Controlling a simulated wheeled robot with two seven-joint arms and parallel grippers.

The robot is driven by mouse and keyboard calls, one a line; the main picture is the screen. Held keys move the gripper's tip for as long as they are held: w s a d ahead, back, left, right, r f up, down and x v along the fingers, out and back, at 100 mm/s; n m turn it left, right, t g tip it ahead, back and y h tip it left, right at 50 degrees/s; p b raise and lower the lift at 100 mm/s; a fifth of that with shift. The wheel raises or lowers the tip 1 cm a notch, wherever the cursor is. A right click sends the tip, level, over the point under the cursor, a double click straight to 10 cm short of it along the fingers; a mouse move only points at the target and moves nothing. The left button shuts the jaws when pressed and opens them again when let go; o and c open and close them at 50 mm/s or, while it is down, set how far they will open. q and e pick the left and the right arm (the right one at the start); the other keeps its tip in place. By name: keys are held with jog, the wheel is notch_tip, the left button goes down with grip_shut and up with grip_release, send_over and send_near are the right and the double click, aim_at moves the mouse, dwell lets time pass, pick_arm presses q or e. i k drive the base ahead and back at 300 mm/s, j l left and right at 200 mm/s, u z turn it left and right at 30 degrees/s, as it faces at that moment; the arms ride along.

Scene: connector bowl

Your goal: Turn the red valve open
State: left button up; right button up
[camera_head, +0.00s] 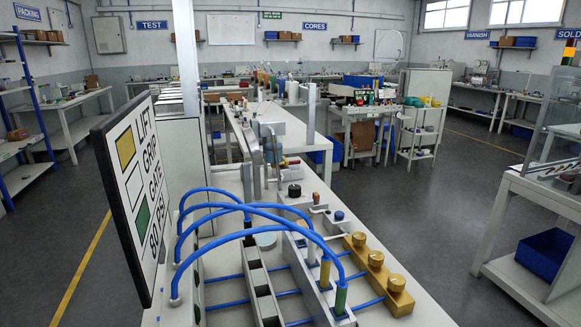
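I cannot make out a clear red valve. A small reddish part (284,161) shows beside the grey fixture (270,140) on the workbench (395,318), too small to tell what it is. Nearer are a black knob (294,190), an orange-brown knob (316,198) and a blue knob (339,215). A brass block (388,289) with three round brass knobs lies along the bench's right side. Neither of my grippers is in view.
Blue hoses (255,207) arch over the bench from the left to connectors with green (341,298) and yellow (325,272) sleeves. A tilted sign board (135,180) stands at the left edge. Open floor (420,215) lies right, before another table (530,200).

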aim_at(295, 162)
jog(key=i+l+u, duration=0.1)
jog(key=l+u, duration=0.2)
jog(key=l, duration=0.55)
jog(key=l+u, duration=0.3)
jog(key=l, duration=0.55)
jog(key=k+l+z, duration=0.3)
jog(key=l+z, duration=0.3)
jog(key=z, duration=0.15)
jog(key=l+z, duration=0.25)
jog(key=z, duration=0.15)
jog(key=i+l+z, duration=0.15)
jog(key=z, duration=0.3)
jog(key=i+l+u, duration=0.2)
jog(key=i, duration=0.25)
jog(key=i+l+u, duration=0.1)
jog(key=i+u, duration=0.15)
jog(key=i, duration=0.2)
jog(key=i+l+u, duration=0.2)
jog(key=i, duration=0.25)
jog(key=i+j+u, duration=0.3)
jog(key=i+u, duration=0.15)
jog(key=i+j+u, duration=0.1)
jog(key=i+u, duration=0.8)
jog(key=i+l+u, duration=0.3)
jog(key=i+u, duration=0.15)
jog(key=i+l+u, duration=0.45)
jog(key=i, duration=0.1)
